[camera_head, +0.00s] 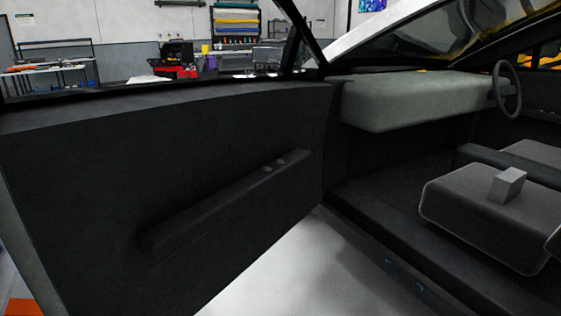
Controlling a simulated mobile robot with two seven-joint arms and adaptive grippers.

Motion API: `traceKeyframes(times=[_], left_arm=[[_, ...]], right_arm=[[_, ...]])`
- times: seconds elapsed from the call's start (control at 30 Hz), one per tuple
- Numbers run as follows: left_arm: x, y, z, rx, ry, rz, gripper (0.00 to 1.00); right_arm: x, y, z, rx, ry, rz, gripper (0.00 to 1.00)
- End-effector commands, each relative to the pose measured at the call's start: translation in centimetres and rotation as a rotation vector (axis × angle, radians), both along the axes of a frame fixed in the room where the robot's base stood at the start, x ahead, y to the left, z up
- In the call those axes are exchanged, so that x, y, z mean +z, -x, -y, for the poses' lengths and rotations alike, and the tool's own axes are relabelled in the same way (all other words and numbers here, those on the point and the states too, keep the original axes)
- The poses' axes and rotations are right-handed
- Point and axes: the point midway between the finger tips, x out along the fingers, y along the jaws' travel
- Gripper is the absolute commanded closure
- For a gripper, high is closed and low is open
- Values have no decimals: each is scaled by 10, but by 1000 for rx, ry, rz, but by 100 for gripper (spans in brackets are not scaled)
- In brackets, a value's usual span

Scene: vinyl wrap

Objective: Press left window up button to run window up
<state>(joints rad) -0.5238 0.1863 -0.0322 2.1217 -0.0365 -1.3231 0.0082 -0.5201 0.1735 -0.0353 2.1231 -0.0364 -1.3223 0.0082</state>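A dark car door (90,180) stands open and fills the left and middle of the head view. A long dark armrest (225,210) slants up to the right across its inner panel. Two small round grey buttons sit near the armrest's upper right end: one button (267,169) nearer and one button (280,161) farther. Their markings are too small to read. No window glass can be made out above the door's top edge. Neither of my grippers is in view.
The car's interior lies to the right, with a grey dashboard (400,100), a steering wheel (507,90) and a seat (470,225) bearing a small grey box (507,185). Pale floor (300,275) shows between door and sill. A workshop bench (45,75) stands behind.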

Motion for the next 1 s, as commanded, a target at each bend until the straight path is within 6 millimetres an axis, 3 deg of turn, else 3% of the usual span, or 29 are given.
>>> traceKeyframes(times=[0.07,0.13,0.7,1.0], left_arm=[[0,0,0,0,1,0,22],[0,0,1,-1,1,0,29],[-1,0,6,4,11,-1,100],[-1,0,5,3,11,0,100]], right_arm=[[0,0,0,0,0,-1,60],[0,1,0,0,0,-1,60],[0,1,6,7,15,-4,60],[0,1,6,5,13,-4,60]])
